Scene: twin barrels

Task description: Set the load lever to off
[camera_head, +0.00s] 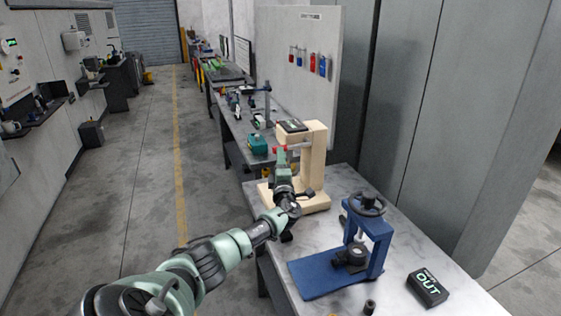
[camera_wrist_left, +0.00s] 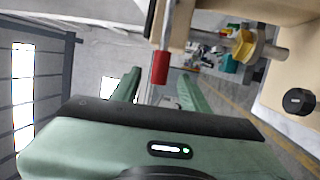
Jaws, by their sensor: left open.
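The lever with a red grip (camera_head: 279,150) sticks out to the left from a cream wooden stand (camera_head: 313,160) on the bench. My left gripper (camera_head: 281,158) is at the lever, in front of the stand. Its two green fingers are open in the wrist view, one on each side of the red grip, with gaps showing. I cannot tell how deep the grip sits between them. My right gripper is not in view.
A blue press (camera_head: 375,240) with a black handwheel and a black box reading OUT (camera_head: 428,287) stand nearer on the marble-topped bench (camera_head: 335,195). The aisle floor at left is clear.

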